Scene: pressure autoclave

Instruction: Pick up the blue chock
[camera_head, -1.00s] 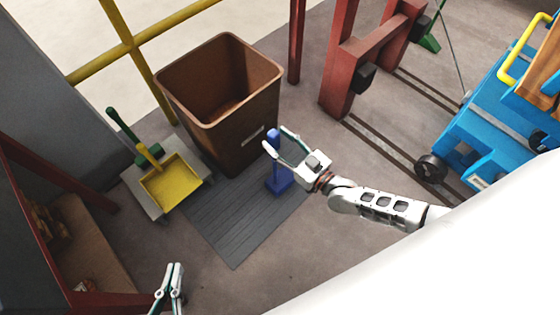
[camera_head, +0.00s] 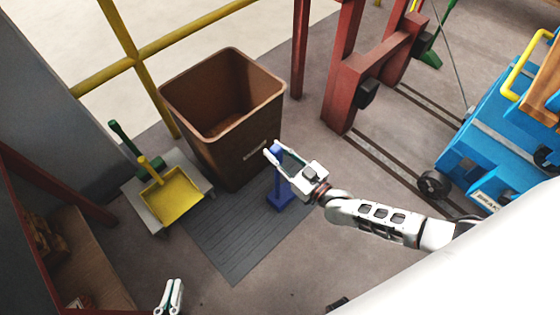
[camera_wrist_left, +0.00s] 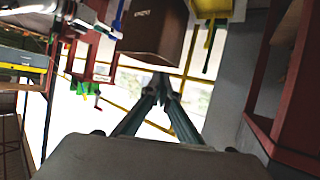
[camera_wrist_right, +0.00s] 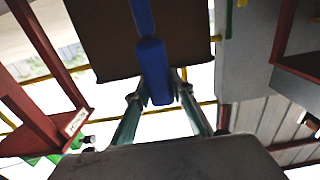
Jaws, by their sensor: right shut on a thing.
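The blue chock (camera_head: 279,191) is an upright blue post on a wider base, standing at the right edge of the dark mat (camera_head: 235,245). I cannot tell whether its base touches the floor. My right gripper (camera_head: 272,150) is shut on the upper part of the post. In the right wrist view, the blue chock (camera_wrist_right: 154,65) lies between the two fingertips (camera_wrist_right: 160,92). My left gripper (camera_head: 172,290) is at the bottom left of the head view, away from the chock. Its fingertips meet with nothing between them in the left wrist view (camera_wrist_left: 160,84).
A brown bin (camera_head: 225,110) stands just behind the chock. A red frame (camera_head: 345,95) and blue cart (camera_head: 490,130) stand at right. Floor in front of the mat is clear.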

